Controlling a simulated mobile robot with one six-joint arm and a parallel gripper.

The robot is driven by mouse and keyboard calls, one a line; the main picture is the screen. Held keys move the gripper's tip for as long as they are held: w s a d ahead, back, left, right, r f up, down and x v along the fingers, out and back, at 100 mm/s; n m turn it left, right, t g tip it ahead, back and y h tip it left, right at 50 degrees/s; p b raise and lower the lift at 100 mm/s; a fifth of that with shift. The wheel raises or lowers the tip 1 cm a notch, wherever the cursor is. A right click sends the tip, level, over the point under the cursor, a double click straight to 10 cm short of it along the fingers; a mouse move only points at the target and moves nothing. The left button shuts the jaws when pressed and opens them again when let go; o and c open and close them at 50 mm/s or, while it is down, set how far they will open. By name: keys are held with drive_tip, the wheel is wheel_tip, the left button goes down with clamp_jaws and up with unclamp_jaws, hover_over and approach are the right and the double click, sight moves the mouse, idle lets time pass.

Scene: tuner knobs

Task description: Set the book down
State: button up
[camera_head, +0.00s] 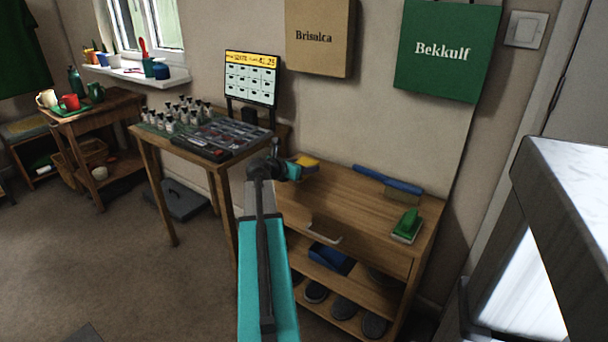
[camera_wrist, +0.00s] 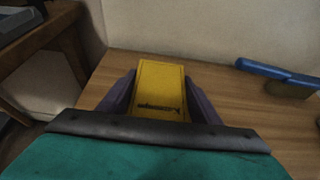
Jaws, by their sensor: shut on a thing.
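A yellow book (camera_wrist: 160,85) with dark lettering is between the two fingers of my gripper (camera_wrist: 160,100) in the wrist view. My gripper is shut on it. In the head view the yellow book (camera_head: 306,160) shows as a small patch at the end of my gripper (camera_head: 297,168), over the left part of the wooden shelf unit's top (camera_head: 345,200). I cannot tell whether the book touches the wood or is a little above it.
A blue-handled brush (camera_head: 388,180) lies at the back of the top, and a green brush (camera_head: 408,225) sits at its right. The middle of the top is clear. A table with several small bottles (camera_head: 175,118) and a display (camera_head: 252,78) stands left.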

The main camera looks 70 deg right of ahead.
drive_tip(key=shift+f+b, duration=0.75)
drive_tip(key=shift+f, duration=1)
drive_tip(key=shift+f, duration=0.1)
drive_tip(key=o, duration=1.1)
drive_tip(key=shift+o, duration=0.2)
drive_tip(key=p+v, duration=0.2)
drive_tip(key=v, duration=1)
drive_tip(key=shift+r+p, duration=0.25)
drive_tip(key=shift+p, duration=0.05)
